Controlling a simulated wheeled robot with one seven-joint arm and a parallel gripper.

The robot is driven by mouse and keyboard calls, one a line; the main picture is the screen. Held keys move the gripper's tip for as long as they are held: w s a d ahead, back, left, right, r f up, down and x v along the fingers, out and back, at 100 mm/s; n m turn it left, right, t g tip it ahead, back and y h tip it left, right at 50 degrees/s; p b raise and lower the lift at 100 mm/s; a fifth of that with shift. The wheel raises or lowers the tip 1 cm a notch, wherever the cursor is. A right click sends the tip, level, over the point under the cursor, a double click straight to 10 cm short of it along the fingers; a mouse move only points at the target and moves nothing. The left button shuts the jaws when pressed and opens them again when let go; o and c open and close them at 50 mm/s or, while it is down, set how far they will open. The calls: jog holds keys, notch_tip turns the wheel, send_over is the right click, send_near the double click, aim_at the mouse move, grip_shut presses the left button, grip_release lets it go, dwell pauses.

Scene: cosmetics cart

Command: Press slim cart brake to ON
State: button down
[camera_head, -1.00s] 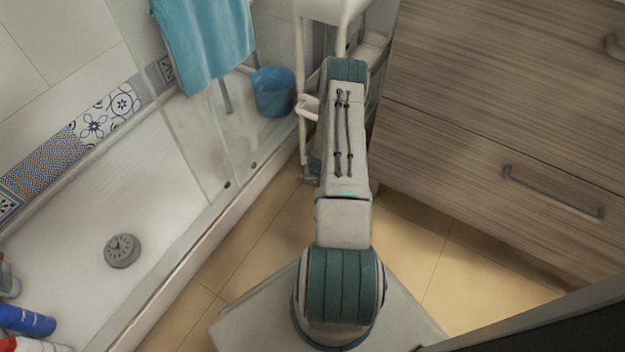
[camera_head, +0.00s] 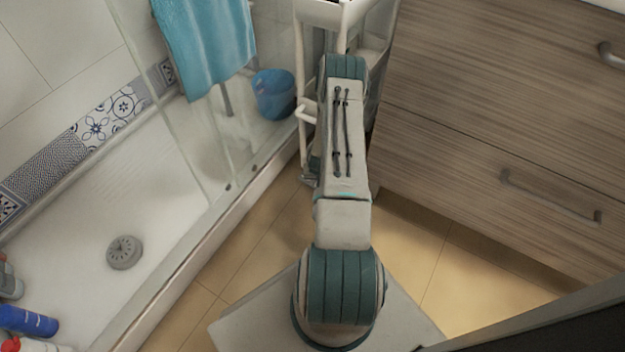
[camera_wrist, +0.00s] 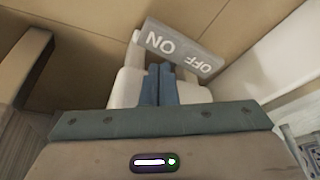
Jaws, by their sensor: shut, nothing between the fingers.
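The brake pedal (camera_wrist: 185,47) of the slim cart is a grey bar marked ON and OFF in the wrist view. It lies just beyond my fingertips, ON at its left and OFF at its right. My gripper (camera_wrist: 158,72) is shut, its blue fingers together and empty, with the tips close under the bar near the ON end. I cannot tell whether they touch it. The white slim cart (camera_head: 308,20) stands upright behind my arm in the head view. My arm hides most of its lower part, and the pedal and gripper are hidden there.
A wooden drawer cabinet (camera_head: 490,130) stands close on the right. A glass shower screen (camera_head: 190,120) and raised shower edge (camera_head: 190,235) run along the left. A blue bucket (camera_head: 274,94) is left of the cart. The tan floor (camera_head: 250,240) between is narrow.

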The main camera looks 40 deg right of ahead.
notch_tip(320, 180, up, 4)
jog(key=shift+r+p, duration=0.1)
jog(key=shift+p, duration=0.95)
jog(key=shift+a, duration=0.15)
